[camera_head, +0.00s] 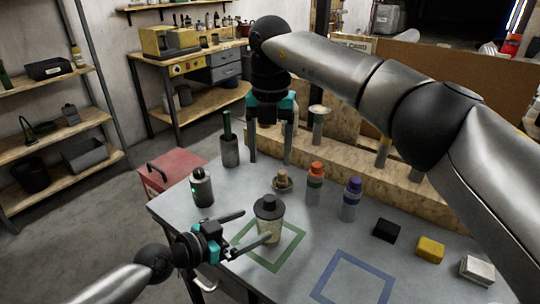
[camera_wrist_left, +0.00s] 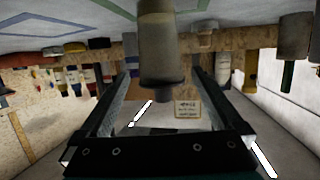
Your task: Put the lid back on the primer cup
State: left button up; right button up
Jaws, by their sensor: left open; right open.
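The primer cup (camera_head: 270,229) is a pale, speckled cup standing upright in the green square outline on the table. A dark lid (camera_head: 269,207) with a knob sits on its top and looks level. My left gripper (camera_head: 256,226) is open, its fingers pointing at the cup from the left. In the left wrist view, which is upside down, the cup (camera_wrist_left: 160,45) and its dark lid (camera_wrist_left: 169,90) appear between the spread fingers. Contact cannot be told. My right gripper (camera_head: 270,161) is open and empty, pointing down behind the cup, above the table's back part.
A small tan knobbed object (camera_head: 283,181) stands behind the cup. Black (camera_head: 386,230), yellow (camera_head: 430,249) and white (camera_head: 477,269) blocks lie right. The blue square (camera_head: 352,281) is empty.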

pick_arm(q)
jog(key=b+v, duration=0.1)
jog(key=v, duration=0.7)
